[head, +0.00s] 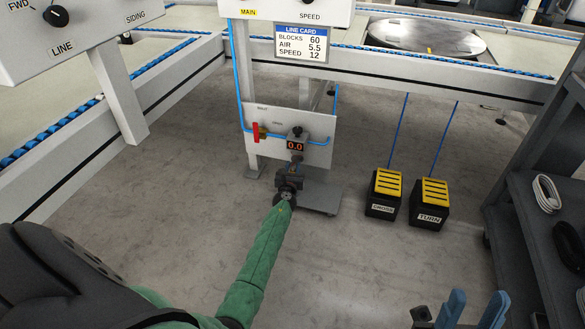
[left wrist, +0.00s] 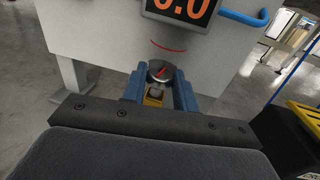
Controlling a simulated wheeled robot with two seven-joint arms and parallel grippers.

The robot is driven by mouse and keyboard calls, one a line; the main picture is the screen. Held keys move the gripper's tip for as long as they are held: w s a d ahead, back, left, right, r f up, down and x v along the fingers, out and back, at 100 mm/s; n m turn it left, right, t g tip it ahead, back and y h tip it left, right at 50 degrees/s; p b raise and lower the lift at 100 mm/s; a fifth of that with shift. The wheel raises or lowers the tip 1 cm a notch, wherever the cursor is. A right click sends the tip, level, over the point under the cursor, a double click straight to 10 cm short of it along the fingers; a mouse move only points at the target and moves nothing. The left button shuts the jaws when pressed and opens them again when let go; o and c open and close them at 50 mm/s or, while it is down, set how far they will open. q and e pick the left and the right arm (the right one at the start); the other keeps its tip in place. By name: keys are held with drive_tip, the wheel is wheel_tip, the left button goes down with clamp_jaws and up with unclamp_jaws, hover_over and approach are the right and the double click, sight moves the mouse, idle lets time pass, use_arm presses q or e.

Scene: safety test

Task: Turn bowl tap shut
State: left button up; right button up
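The bowl tap (left wrist: 160,71) is a small round grey knob with a red pointer mark tilted up to the right, above a brass-coloured part. My left gripper (left wrist: 161,82) has one blue finger on each side of it, and the knob fills the gap between them. In the head view my left gripper (head: 289,180) is just below the digital display (head: 296,145), which reads 0.0; my wrist hides the tap there. A red arc (left wrist: 168,47) is marked on the white panel above the knob. My right gripper (head: 473,310) is open and empty at the lower right.
The white panel (head: 262,118) carries a red lever (head: 256,132) and blue air hose. Two yellow-topped pedals (head: 384,187) (head: 431,195) stand on the floor to the right. A dark shelf (head: 535,235) with coiled cables is at far right. Conveyor frames run behind and left.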

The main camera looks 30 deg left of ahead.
use_arm(q)
drive_tip(key=shift+c, duration=0.7)
